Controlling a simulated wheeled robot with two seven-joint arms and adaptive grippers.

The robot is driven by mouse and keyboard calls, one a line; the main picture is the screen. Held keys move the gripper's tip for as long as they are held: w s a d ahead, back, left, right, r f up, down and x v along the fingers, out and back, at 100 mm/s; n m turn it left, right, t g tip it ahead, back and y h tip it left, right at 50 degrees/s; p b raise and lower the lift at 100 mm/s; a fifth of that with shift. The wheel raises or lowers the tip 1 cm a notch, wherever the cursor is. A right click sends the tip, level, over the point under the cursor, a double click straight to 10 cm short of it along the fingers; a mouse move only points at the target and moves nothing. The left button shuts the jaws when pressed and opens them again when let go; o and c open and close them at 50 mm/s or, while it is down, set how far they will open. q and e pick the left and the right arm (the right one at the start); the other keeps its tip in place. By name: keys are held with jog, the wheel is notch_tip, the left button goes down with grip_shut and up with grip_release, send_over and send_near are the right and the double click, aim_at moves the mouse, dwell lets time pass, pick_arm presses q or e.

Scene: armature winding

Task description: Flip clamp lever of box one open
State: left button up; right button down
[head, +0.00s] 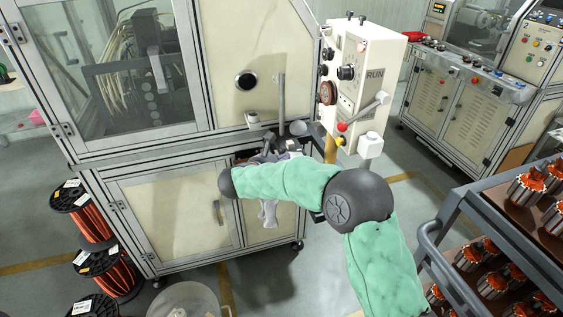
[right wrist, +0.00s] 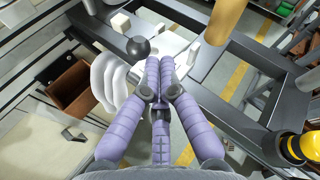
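I cannot clearly make out which part is the clamp lever of box one. A dark ball knob (right wrist: 138,47) shows in the right wrist view, just left of and beyond the fingertips, beside pale blocks on a metal frame. My right gripper (right wrist: 159,62) has its purple fingers drawn together, with nothing visible between them. It appears apart from the knob, though the gap in depth is unclear. In the head view my right arm reaches left across the machine front, and its hand is largely hidden. My left gripper is not in view.
A white control box (head: 365,60) marked RUN stands right of the work spot. A tan post (right wrist: 222,20) and metal rails (right wrist: 250,62) lie close around the gripper. A rack (head: 470,200) of wound armatures stands at right; wire spools (head: 115,270) stand at left.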

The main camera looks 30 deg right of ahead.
jog(key=s+d+r+m+y+p, duration=0.1)
jog(key=d+r+m+y+p, duration=0.2)
jog(key=p, duration=0.8)
jog(key=shift+d+r+y+p, duration=0.3)
jog(key=shift+d+r+y, duration=0.7)
jog(key=shift+y, duration=1)
jog(key=shift+s+f, duration=0.1)
jog(key=shift+r, duration=0.2)
jog(key=shift+r+p, duration=0.75)
jog(key=shift+p, duration=0.1)
